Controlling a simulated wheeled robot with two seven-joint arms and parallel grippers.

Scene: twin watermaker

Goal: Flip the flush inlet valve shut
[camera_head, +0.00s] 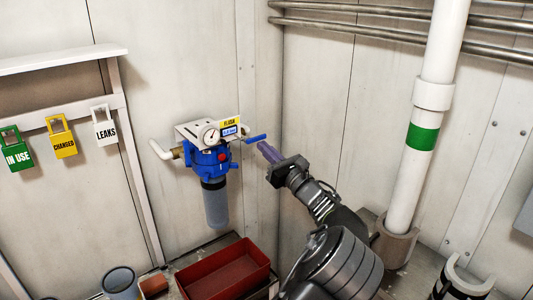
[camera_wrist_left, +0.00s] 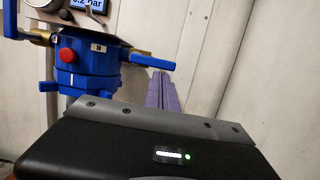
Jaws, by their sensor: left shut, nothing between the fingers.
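The flush unit has a blue filter head (camera_head: 210,160) under a white bracket with a gauge and a yellow FLUSH label (camera_head: 229,122). The valve's blue lever (camera_head: 257,138) sticks out to the right of the unit. In the left wrist view the lever (camera_wrist_left: 152,62) lies nearly level, pointing right from a brass fitting. My left gripper (camera_head: 262,147) has its lavender fingers shut and empty, just below and right of the lever's end. In the left wrist view its fingertips (camera_wrist_left: 160,74) show just under the lever; whether they touch it I cannot tell. My right gripper is not in view.
A red tray (camera_head: 228,271) and a grey cup (camera_head: 119,281) stand below the unit. A white pipe with a green band (camera_head: 422,136) rises at the right. Coloured tags, including a green one (camera_head: 16,152), hang at the left. The wall right of the lever is bare.

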